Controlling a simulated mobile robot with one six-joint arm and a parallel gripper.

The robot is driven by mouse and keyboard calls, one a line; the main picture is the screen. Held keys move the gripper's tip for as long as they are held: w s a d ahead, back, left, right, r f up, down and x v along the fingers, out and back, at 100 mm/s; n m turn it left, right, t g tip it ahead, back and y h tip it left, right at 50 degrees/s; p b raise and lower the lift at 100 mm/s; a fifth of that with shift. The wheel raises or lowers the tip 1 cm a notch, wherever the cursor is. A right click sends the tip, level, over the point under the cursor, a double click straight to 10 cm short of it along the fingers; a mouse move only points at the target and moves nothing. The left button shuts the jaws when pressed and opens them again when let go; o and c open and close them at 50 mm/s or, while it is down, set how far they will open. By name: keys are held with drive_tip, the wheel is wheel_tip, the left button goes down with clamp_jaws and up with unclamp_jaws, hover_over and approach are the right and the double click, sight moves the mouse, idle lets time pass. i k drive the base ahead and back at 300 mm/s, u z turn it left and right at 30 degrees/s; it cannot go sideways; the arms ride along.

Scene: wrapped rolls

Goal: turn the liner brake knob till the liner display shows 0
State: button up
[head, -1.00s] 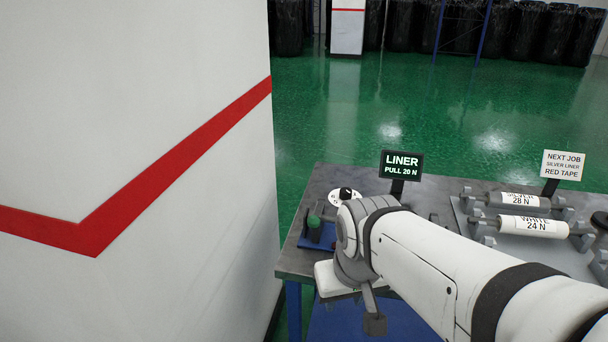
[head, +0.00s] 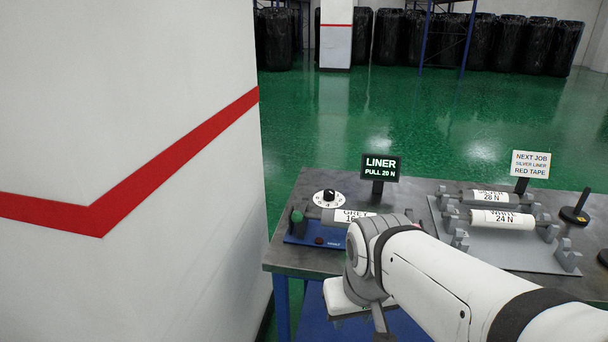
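The liner display (head: 380,167) is a black sign at the back of the table, reading "LINER PULL 20 N". Left of it and lower, a black knob (head: 328,195) stands on a round white dial with markings; I take it for the liner brake knob. My gripper (head: 379,322) hangs below my white wrist near the table's front edge, nearer to me than the knob and apart from it. Only a dark grey part of it shows. My wrist and arm hide the rest, so its opening is not visible.
A roll labelled "GREY" (head: 352,214) lies behind my wrist, beside a blue base (head: 300,238) with a green knob (head: 297,216). A grey rack (head: 500,258) at right holds silver and white rolls. A white pillar (head: 130,120) stands close at left.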

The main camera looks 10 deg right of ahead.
sight(329, 195)
drive_tip(key=i, duration=0.85)
drive_tip(key=u, duration=0.05)
